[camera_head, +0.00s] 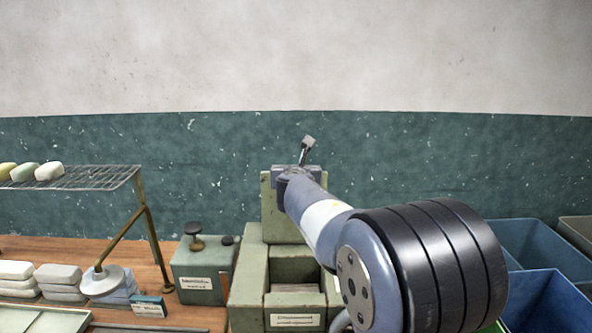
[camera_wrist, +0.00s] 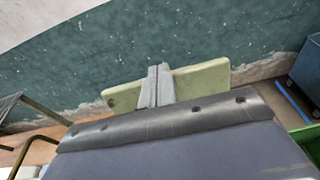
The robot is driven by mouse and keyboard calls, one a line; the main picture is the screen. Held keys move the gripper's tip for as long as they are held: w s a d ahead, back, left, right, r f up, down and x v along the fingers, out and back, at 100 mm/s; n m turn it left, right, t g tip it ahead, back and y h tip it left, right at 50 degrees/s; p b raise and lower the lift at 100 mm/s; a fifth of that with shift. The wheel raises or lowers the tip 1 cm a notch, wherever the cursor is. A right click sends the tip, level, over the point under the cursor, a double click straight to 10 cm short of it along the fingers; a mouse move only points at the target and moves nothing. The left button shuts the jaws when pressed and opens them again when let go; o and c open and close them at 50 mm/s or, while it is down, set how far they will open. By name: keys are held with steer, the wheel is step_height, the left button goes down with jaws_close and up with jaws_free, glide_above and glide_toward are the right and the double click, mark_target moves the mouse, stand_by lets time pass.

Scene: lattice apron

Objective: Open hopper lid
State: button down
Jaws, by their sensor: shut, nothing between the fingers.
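The hopper (camera_head: 250,285) is a pale green box with a white label (camera_head: 295,320) low on its front. Its dark front opening shows, partly covered by my arm. A flat green panel, which looks like the lid (camera_head: 270,210), stands upright at the back of the hopper; it also shows in the wrist view (camera_wrist: 205,80). My gripper (camera_wrist: 157,86) has its two grey fingers together, empty, in front of the panel's middle. In the head view my wrist hides the fingers. I cannot tell whether they touch the panel.
Left of the hopper is a green box (camera_head: 200,283) with a dark knob. Farther left are a wire rack (camera_head: 85,178) with soap-like bars, stacked bars (camera_head: 60,275) and a tray (camera_head: 40,320). Blue bins (camera_head: 545,300) stand at right. A green wall is behind.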

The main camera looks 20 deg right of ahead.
steer(key=v, duration=0.8)
steer(key=shift+s, duration=0.2)
steer(key=shift+w, duration=0.2)
steer(key=x, duration=1)
steer(key=shift+w+d+f, duration=0.1)
steer(key=shift+w, duration=0.2)
steer(key=shift+s, duration=0.1)
